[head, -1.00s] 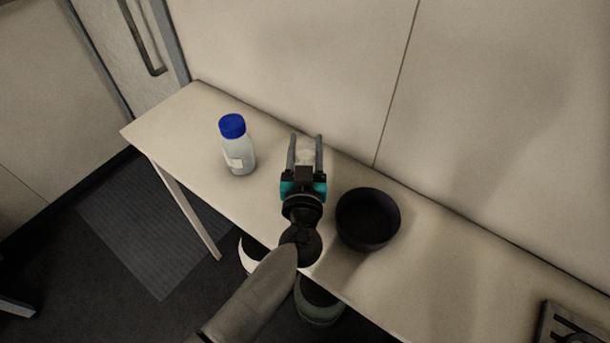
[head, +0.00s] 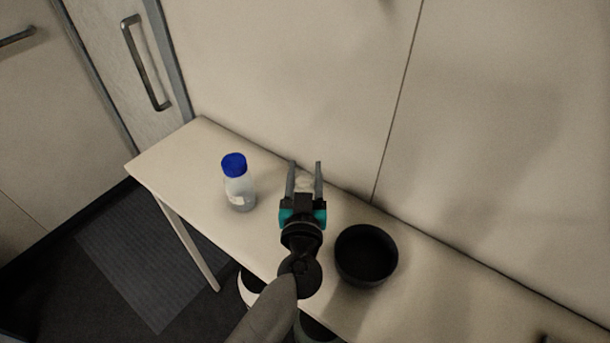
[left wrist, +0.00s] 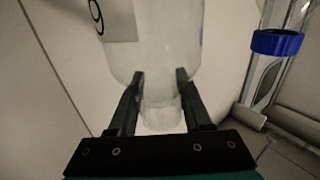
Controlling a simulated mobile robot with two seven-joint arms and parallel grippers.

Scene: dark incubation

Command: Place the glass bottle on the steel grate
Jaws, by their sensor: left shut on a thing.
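My left gripper (head: 305,178) is shut on the neck of a clear glass bottle (left wrist: 160,45), which fills the top middle of the left wrist view and bears a pale label with a dark mark. In the head view only a whitish bit of this bottle (head: 305,184) shows between the fingers, over the back of the bench; whether it touches the bench is hidden. I cannot make out a steel grate in the current views. My right gripper is not in view.
A black bowl (head: 366,255) stands to the right on the pale bench (head: 178,160). The wall is close behind. The bench right of the bowl is largely clear.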

